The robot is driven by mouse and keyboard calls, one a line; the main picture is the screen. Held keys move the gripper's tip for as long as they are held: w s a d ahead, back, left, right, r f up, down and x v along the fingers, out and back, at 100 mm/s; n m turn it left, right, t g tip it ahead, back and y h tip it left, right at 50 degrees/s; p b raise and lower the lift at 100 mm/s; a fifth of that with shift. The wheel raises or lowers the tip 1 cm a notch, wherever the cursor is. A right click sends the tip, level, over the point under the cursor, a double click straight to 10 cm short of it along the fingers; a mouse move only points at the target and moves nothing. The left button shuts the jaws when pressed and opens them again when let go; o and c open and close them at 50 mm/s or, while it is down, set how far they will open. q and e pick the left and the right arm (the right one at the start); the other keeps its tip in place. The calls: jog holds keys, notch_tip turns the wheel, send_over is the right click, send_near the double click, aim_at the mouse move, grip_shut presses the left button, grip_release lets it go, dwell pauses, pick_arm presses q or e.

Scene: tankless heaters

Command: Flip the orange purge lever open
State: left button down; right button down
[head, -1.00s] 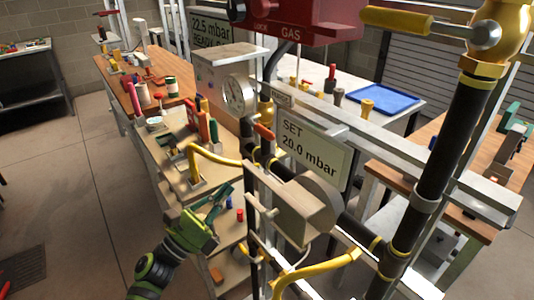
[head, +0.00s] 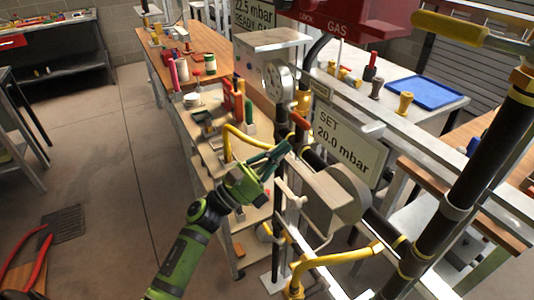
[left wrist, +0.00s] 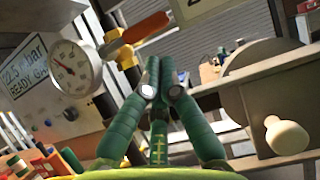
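The orange purge lever (head: 299,121) is on the black pipework beside the round pressure gauge (head: 278,80). In the left wrist view the orange lever (left wrist: 146,27) slants up to the right from a yellow fitting, above and a little left of the fingertips. My left gripper (head: 284,150) is just below the lever in the head view, with its green fingers pointing at the pipework. In the left wrist view its fingertips (left wrist: 160,68) are drawn together with nothing visible between them. They look apart from the lever. My right gripper is not in view.
The "SET 20.0 mbar" sign (head: 345,145) and a beige box (head: 325,195) are right of the lever. A bent yellow pipe (head: 232,140) is left of it. A large yellow handle (head: 450,30) is at upper right. Open floor (head: 110,180) lies at left.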

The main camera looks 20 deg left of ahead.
aim_at(295, 115)
pick_arm(q)
jog(key=p+x, duration=0.1)
jog(key=x, duration=0.1)
jog(key=shift+w+d+r, duration=0.1)
jog(key=shift+w+r, duration=0.05)
jog(key=shift+r, duration=0.15)
jog(key=shift+w+d, duration=0.3)
jog(key=shift+w, duration=0.05)
jog(key=shift+w+r+n, duration=0.15)
jog(key=shift+r+n, duration=0.05)
jog(key=shift+n, duration=0.2)
